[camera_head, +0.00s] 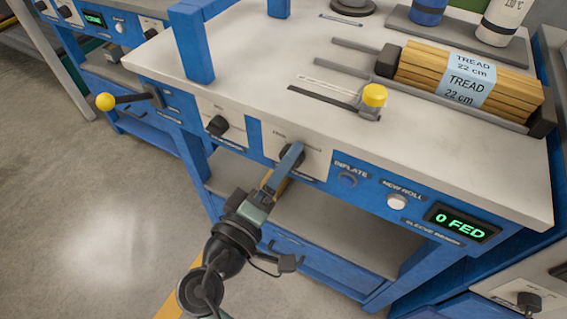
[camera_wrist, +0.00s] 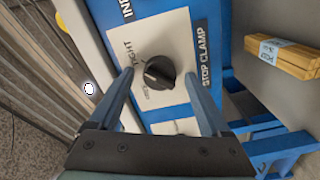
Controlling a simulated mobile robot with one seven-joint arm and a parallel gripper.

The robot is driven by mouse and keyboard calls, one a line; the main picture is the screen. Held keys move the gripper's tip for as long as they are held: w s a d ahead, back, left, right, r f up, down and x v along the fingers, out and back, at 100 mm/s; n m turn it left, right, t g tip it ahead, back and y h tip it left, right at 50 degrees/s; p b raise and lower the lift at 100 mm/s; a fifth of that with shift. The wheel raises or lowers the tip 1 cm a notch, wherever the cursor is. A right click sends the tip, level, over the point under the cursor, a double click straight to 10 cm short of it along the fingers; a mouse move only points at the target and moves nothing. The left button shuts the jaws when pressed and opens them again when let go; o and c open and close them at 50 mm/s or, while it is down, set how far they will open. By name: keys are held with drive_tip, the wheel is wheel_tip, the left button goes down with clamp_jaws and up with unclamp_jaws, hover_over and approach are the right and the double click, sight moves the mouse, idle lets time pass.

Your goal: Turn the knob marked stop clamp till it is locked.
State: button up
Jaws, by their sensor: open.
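The plate also carries the word TIGHT and a smaller word I cannot read clearly. A pale mark shows on the knob, but its exact setting is hard to tell. My gripper (camera_wrist: 159,76) is open, with one finger on each side of the knob and gaps between. In the head view my gripper (camera_head: 290,157) reaches the bench front and hides most of this knob.
Another black knob (camera_head: 217,125) is to the left, and a lever with a yellow ball (camera_head: 105,101) sticks out farther left. Right of my gripper are the INFLATE button (camera_head: 347,180), a white NEW ROLL button (camera_head: 397,201) and a display reading 0 FED (camera_head: 461,223). Bundled wood lies on top.

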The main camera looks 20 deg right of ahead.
drive_tip(key=p+v, duration=0.1)
drive_tip(key=v, duration=1.2)
drive_tip(key=shift+w, duration=0.15)
